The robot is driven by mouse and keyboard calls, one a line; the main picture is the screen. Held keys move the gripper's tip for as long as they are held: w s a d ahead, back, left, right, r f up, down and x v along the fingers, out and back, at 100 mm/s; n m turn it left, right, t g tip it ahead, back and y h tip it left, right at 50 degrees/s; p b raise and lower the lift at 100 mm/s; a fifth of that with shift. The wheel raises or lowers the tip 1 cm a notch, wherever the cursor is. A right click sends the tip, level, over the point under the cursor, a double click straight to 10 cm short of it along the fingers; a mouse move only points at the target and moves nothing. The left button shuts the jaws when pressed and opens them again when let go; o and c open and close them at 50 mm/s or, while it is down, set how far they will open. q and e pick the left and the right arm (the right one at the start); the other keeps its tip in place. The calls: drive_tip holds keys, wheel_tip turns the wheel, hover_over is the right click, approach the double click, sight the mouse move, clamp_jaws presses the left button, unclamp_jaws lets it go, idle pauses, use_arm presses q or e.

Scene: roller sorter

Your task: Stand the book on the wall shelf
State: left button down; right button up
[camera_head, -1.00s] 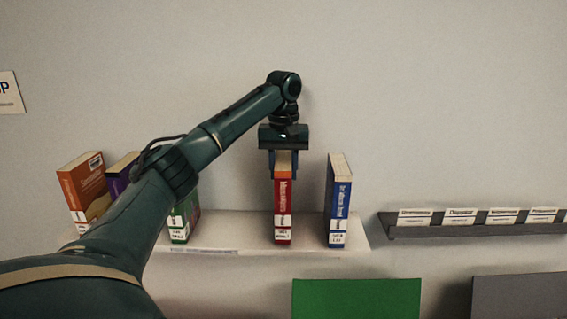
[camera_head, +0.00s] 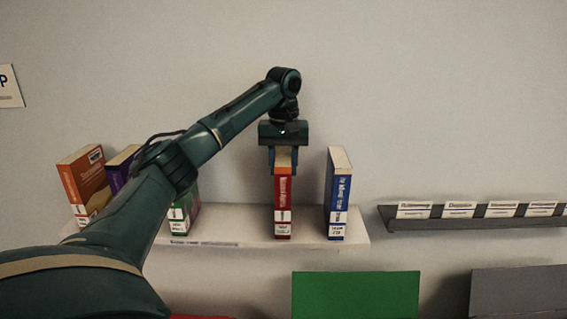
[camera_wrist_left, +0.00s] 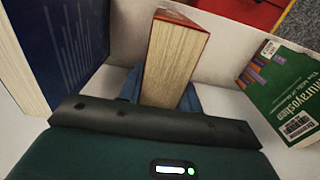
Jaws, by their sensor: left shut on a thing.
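The red book (camera_head: 283,200) stands upright on the white wall shelf (camera_head: 260,229), between a green book (camera_head: 182,215) on its left and a blue book (camera_head: 338,195) on its right. My left gripper (camera_head: 283,158) comes down from above and is shut on the top part of the red book. In the left wrist view the red book's page edge (camera_wrist_left: 175,55) shows between the fingers (camera_wrist_left: 160,95). The blue book (camera_wrist_left: 65,45) and the green book (camera_wrist_left: 285,90) are apart from it there. My right gripper is not in view.
An orange book (camera_head: 85,180) and a purple book (camera_head: 122,168) stand at the shelf's left end, partly behind my arm. A dark ledge with labels (camera_head: 470,221) is on the wall at right. A green panel (camera_head: 355,295) and a grey panel (camera_head: 520,292) are below.

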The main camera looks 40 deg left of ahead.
use_arm(q)
drive_tip(key=c, duration=0.9)
unclamp_jaws()
wheel_tip(320, 180, up, 13)
drive_tip(key=shift+r, duration=0.1)
drive_tip(key=shift+s, duration=0.1)
